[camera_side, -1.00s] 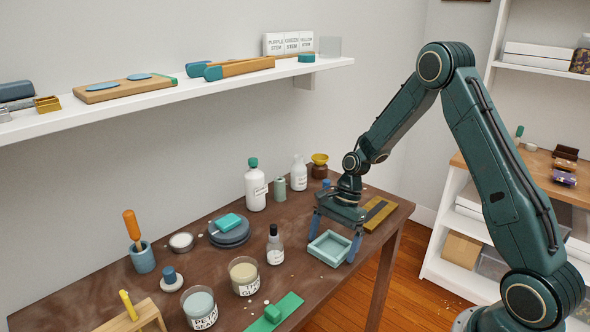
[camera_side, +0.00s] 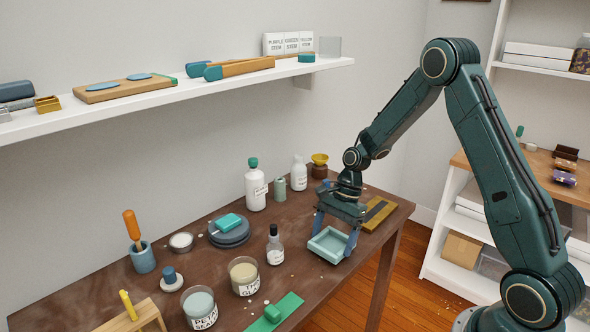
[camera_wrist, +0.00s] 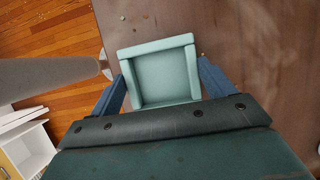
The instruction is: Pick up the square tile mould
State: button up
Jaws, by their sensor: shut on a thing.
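The square tile mould (camera_side: 328,246) is a pale teal, shallow open tray near the right front edge of the brown table. My gripper (camera_side: 333,241) points down over it, with a blue finger on each of two opposite sides. In the wrist view the mould (camera_wrist: 162,77) sits squarely between the fingers of my gripper (camera_wrist: 163,75), which are shut on its outer walls. The mould looks level and empty. It appears slightly above the table, though the gap is hard to judge.
Labelled cups (camera_side: 244,277) and a green board (camera_side: 280,312) are in front left. The white wall shelf (camera_side: 200,98) is above the table's back.

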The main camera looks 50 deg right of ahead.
notch_tip(320, 180, up, 19)
dwell(0.5)
jog(key=shift+w+f, duration=0.1)
jog(key=shift+f, duration=0.05)
dwell(0.5)
send_over(292, 232)
jog(key=d, duration=0.2)
notch_tip(292, 232, down, 12)
jog(key=shift+a+r, duration=0.2)
jog(key=shift+a, duration=0.05)
jog(key=shift+f, duration=0.1)
jog(key=shift+f, duration=3.9)
jog(key=shift+f, duration=0.15)
jog(key=o, duration=0.9)
